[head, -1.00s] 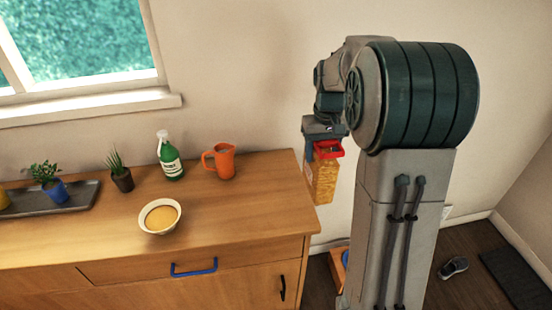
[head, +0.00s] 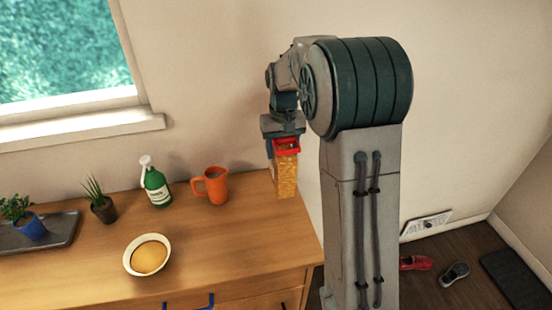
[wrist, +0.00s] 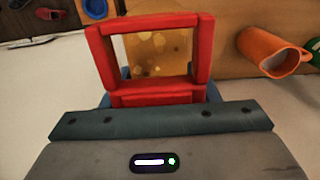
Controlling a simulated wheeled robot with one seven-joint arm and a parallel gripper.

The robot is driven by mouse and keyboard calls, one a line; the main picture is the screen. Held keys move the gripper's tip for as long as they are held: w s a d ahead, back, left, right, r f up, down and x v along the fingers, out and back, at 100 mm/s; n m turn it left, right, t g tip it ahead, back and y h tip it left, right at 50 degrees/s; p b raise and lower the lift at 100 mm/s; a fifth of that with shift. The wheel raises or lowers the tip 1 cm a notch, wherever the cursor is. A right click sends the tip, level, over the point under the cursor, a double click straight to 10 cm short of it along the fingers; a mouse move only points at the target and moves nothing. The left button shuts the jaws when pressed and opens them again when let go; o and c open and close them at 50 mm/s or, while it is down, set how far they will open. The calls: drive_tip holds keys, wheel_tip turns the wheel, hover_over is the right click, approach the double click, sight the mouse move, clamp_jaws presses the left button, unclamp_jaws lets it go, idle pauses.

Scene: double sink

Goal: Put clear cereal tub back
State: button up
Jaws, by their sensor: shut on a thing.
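The clear cereal tub (head: 286,178), filled with golden cereal and with a red frame at its top, hangs upright from my gripper (head: 285,147). In the head view it overlaps the right end of the wooden counter (head: 225,235); I cannot tell its height above the top. In the wrist view, the red frame (wrist: 150,98) fills the centre, with the tub's golden contents (wrist: 158,52) seen through it. My gripper is shut on the tub, its fingers mostly hidden behind the red frame.
An orange mug (head: 214,186) stands left of the tub. Further left are a green spray bottle (head: 157,188), a white bowl (head: 133,268) with yellow contents, and potted plants (head: 103,208). Counter right of the mug looks bare. Shoes (head: 416,263) lie on the floor at right.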

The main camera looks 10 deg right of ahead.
drive_tip(key=shift+w+a+f+p, duration=0.15)
drive_tip(key=shift+a+f+p, duration=0.1)
drive_tip(key=shift+f, duration=0.6)
drive_tip(key=shift+w+a+f+p, duration=0.1)
drive_tip(key=shift+w+a+f, duration=0.15)
drive_tip(key=shift+f, duration=0.6)
drive_tip(key=shift+w+a+f+p, duration=0.1)
drive_tip(key=shift+a+f+p, duration=0.15)
drive_tip(key=shift+f, duration=0.7)
drive_tip(key=o, duration=1.3)
